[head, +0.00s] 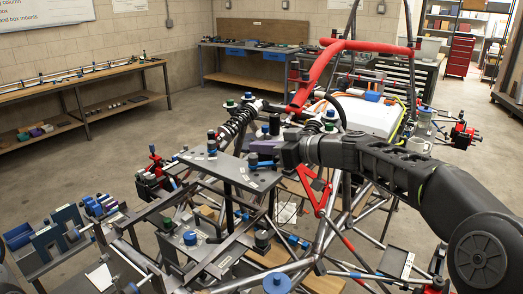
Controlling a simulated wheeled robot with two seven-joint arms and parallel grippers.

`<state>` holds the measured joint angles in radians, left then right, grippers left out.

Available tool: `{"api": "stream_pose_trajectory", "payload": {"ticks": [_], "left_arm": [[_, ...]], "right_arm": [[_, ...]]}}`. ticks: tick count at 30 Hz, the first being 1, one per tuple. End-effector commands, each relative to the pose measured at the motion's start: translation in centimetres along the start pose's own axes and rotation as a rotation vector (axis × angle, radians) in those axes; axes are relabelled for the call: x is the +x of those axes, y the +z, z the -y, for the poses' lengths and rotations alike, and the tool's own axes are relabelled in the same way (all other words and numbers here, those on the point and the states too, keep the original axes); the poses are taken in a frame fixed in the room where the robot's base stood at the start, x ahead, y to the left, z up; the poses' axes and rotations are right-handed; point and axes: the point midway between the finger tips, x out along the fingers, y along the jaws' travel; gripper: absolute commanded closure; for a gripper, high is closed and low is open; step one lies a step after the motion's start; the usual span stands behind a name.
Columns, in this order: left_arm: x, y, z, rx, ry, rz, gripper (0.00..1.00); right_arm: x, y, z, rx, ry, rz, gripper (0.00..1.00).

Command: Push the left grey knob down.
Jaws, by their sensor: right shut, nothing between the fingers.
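My right arm comes in from the right. Its dark gripper (282,156) is shut and empty, over the right part of a dark grey plate (236,176) on the tube chassis (325,232). Several small knobs and posts stand on and around this plate. A blue-topped post (212,140) stands at its left back edge. A grey cylinder (274,125) stands just behind the gripper. I cannot tell for sure which one is the left grey knob, or whether the fingertips touch anything. My left gripper is not in view.
Red tubes (318,70) arch over the chassis behind the gripper. A white box (372,115) sits behind my right arm. A rack of blue and grey parts (55,238) stands at the lower left. A workbench (75,80) lines the left wall, with clear floor before it.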

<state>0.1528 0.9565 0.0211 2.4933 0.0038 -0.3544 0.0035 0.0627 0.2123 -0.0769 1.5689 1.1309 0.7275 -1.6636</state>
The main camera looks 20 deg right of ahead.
Motion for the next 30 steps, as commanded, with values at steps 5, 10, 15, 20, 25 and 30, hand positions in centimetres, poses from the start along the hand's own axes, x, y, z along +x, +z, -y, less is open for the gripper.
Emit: {"api": "stream_pose_trajectory", "payload": {"ticks": [5,10,15,20,25,30], "left_arm": [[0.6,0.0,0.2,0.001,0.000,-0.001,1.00],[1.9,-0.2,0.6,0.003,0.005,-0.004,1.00],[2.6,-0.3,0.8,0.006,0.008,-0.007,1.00],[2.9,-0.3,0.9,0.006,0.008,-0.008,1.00],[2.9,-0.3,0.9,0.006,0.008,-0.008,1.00],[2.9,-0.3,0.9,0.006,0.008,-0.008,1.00]], "right_arm": [[-2.0,-1.9,0.2,-0.004,0.005,-0.008,1.00],[-5.8,-1.8,0.3,-0.003,0.006,-0.008,1.00],[-8.8,-2.0,0.3,-0.003,0.004,-0.008,1.00],[-10.2,-2.1,0.3,-0.002,0.001,-0.007,1.00],[-10.6,-2.2,0.3,-0.002,0.001,-0.006,1.00],[-10.5,-2.2,0.3,-0.002,0.001,-0.006,1.00]]}}
